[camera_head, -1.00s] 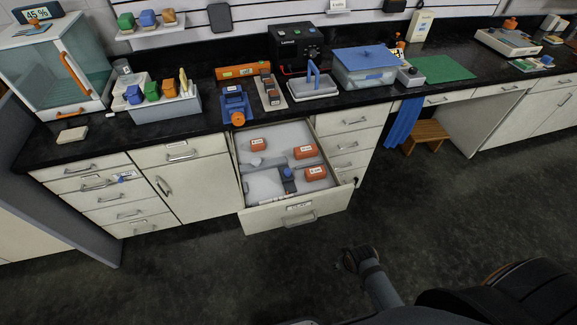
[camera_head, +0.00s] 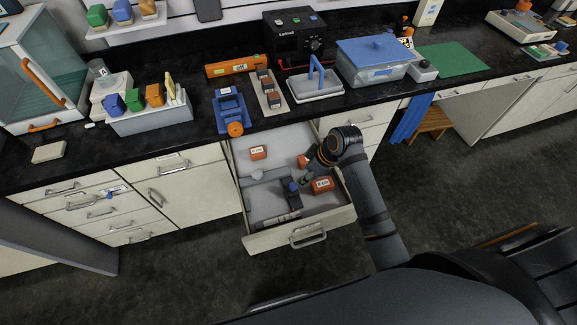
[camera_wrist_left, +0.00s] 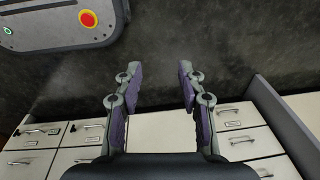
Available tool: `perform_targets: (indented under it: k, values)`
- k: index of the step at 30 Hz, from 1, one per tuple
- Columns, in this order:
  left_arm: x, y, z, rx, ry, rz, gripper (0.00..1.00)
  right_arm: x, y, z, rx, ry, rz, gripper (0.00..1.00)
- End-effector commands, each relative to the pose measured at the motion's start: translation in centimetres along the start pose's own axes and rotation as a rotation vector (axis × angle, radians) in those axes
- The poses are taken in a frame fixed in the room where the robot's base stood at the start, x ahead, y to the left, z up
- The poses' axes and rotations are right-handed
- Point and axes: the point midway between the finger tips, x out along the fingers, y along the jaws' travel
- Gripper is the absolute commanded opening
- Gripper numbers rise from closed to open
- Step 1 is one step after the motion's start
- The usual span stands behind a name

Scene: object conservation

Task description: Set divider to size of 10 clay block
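An open drawer (camera_head: 275,240) holds several orange labelled clay blocks. One block (camera_head: 258,153) is at the back left, one (camera_head: 322,185) at the front right, and one (camera_head: 303,161) is partly hidden by my right gripper. A grey divider (camera_head: 266,175) with a blue knob (camera_head: 292,187) lies across the drawer. My right gripper (camera_head: 309,174) reaches over the drawer, close to the knob and between the two right blocks; contact and finger opening are unclear. My left gripper (camera_wrist_left: 160,82) is open and empty in the left wrist view, away from the drawer.
A dark rod-like item (camera_head: 275,220) lies at the drawer's front. On the counter above stand a blue tool with an orange knob (camera_head: 229,112), a grey tray with a blue handle (camera_head: 316,88) and a blue-lidded box (camera_head: 372,72). The floor left of the drawer is clear.

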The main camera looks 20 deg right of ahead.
Motion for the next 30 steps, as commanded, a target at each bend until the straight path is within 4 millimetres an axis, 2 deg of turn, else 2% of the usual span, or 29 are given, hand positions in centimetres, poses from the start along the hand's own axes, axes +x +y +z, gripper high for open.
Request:
perform_targets:
  k: [2,4,8,10,13,16,21,23,26,30]
  values:
    - [0.0,-0.1,-0.6,0.0,0.007,-0.001,0.4,0.1,0.0,-0.2,-0.008,0.003,-0.005,0.49]
    - [0.0,-0.1,0.0,0.0,-0.001,-0.001,0.4,0.1,0.0,-0.2,-0.009,0.003,-0.005,0.49]
    - [-0.3,0.0,3.1,0.002,-0.047,0.0,0.4,1.1,0.0,-0.2,-0.005,0.002,-0.007,0.49]
    - [-0.6,0.0,4.7,0.003,-0.07,0.0,0.4,2.3,-0.1,-0.2,-0.005,0.003,-0.009,0.49]
    - [-0.9,0.0,5.8,0.004,-0.086,0.001,0.4,4.5,-0.1,-0.2,-0.004,0.002,-0.009,0.49]
    - [-1.0,0.0,5.2,0.004,-0.077,0.001,0.4,6.7,-0.1,-0.2,-0.004,0.002,-0.007,0.49]
    - [-0.9,-0.1,1.6,0.002,-0.024,0.0,0.4,9.4,0.0,-0.1,-0.005,0.001,-0.005,0.49]
    - [-0.9,-0.1,0.9,0.001,-0.013,0.0,0.4,10.0,0.0,-0.1,-0.005,0.001,-0.005,0.49]
    - [-0.8,-0.1,1.0,0.001,-0.016,0.0,0.4,10.5,0.0,-0.2,-0.006,0.002,-0.003,0.49]
    - [-0.9,-0.1,2.4,0.002,-0.037,0.0,0.4,10.6,0.0,-0.1,-0.006,0.002,-0.003,0.49]
